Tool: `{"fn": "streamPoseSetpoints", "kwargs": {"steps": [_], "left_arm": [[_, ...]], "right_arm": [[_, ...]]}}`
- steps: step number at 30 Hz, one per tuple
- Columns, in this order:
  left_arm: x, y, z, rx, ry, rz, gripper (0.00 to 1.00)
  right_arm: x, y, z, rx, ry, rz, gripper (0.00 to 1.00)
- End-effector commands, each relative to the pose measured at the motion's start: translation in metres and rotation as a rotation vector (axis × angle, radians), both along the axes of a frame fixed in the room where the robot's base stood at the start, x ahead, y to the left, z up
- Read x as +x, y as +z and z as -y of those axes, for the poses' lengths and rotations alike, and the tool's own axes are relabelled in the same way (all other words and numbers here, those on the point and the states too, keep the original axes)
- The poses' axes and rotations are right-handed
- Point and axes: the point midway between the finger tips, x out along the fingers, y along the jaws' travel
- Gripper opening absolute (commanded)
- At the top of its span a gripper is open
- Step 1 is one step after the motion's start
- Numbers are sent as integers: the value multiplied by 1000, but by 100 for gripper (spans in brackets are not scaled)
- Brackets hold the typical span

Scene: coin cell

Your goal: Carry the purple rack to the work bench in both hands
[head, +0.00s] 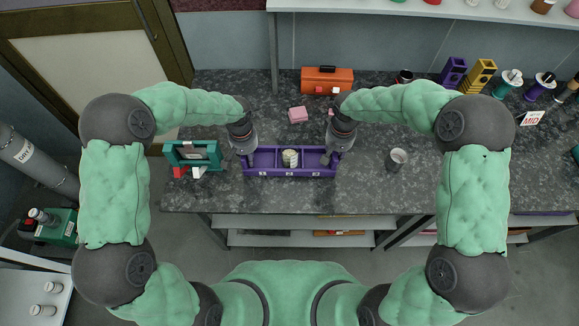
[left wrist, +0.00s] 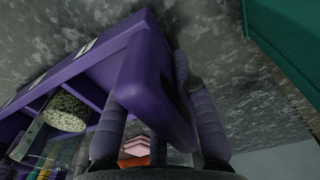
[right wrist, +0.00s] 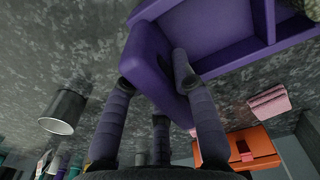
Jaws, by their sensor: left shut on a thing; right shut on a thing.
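The purple rack (head: 262,161) is a long open tray with compartments and small white labels on its front. It is at the dark speckled bench (head: 200,204), near the front edge; I cannot tell if it touches the top. A pale speckled round thing (head: 290,158) stands in its middle compartment. My left gripper (head: 246,157) is shut on the rack's left end wall, which shows between its fingers in the left wrist view (left wrist: 150,80). My right gripper (head: 329,157) is shut on the right end wall, also seen in the right wrist view (right wrist: 150,62).
A green frame-like device (head: 193,152) stands close to the rack's left. A grey cup (head: 397,159) stands to its right. Behind are a pink block (head: 298,115) and an orange toolbox (head: 327,78). Purple and yellow holders (head: 481,75) and several spools stand at the back right.

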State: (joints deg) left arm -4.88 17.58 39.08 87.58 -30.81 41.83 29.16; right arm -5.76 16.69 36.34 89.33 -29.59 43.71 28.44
Motion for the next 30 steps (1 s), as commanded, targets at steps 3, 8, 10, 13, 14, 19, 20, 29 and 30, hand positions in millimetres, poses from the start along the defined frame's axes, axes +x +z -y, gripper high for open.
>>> {"fn": "streamPoseSetpoints", "kwargs": {"steps": [3, 8, 10, 13, 14, 19, 20, 29, 30], "left_arm": [[0, -7, 0, 0, 0, 1, 0], [0, -14, 0, 0, 0, 1, 0], [0, -14, 0, 0, 0, 0, 38], [0, -13, 0, 0, 0, 0, 50], [0, -13, 0, 0, 0, 0, 50], [0, -13, 0, 0, 0, 0, 50], [0, -13, 0, 0, 0, 0, 50], [1, 14, 0, 0, 0, 4, 50], [1, 22, 0, -1, 0, 6, 50]], "right_arm": [[0, -7, 0, 0, 0, 1, 0], [0, -14, 0, 0, 0, 1, 0], [0, -14, 0, 0, 0, 0, 38], [0, -13, 0, 0, 0, 0, 50], [0, -13, 0, 0, 0, 0, 50], [0, -13, 0, 0, 0, 0, 50], [0, -13, 0, 0, 0, 0, 50], [0, -13, 0, 0, 0, 0, 50], [0, -13, 0, 0, 0, 0, 50]]}}
